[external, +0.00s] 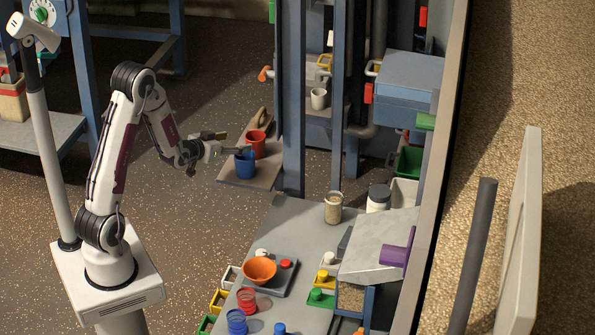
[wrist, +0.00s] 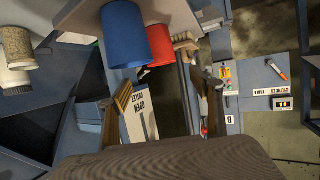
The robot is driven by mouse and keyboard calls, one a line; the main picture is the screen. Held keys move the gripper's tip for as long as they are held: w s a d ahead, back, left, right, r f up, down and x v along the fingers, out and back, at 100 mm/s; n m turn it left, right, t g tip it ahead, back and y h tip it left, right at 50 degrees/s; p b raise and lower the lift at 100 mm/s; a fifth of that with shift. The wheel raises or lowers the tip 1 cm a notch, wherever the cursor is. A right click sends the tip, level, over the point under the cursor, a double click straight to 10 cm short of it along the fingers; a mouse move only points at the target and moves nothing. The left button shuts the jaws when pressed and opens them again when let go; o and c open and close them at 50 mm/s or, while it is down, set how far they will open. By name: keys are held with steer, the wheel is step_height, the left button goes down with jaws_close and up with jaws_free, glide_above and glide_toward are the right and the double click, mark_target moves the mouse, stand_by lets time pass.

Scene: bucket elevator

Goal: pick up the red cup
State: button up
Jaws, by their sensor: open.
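The red cup (external: 257,144) stands on a small grey shelf (external: 262,181) in the external view. The blue cup (external: 245,165) stands on the same shelf, in front of it. My gripper (external: 229,141) is just left of both cups, at about the height of their rims. In the wrist view the red cup (wrist: 160,47) is partly hidden behind the blue cup (wrist: 124,36), near the top. My gripper (wrist: 158,88) is open there, its two fingers wide apart with no cup between them.
A brown, handle-like thing (external: 258,118) is behind the red cup. A blue upright post (external: 293,100) rises right of the shelf. The grey table (external: 290,225) below holds an orange bowl (external: 259,269), jars and small coloured bins. Left of the shelf is open floor.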

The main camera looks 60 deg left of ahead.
steer(key=shift+w, duration=0.15)
glide_toward(261, 137)
steer(key=shift+w+a+f, duration=0.1)
steer(key=shift+w+a, duration=0.05)
steer(key=shift+w, duration=0.75)
steer(key=shift+x, duration=2.55)
steer(key=shift+s+a+f, duration=0.15)
steer(key=c, duration=1.2)
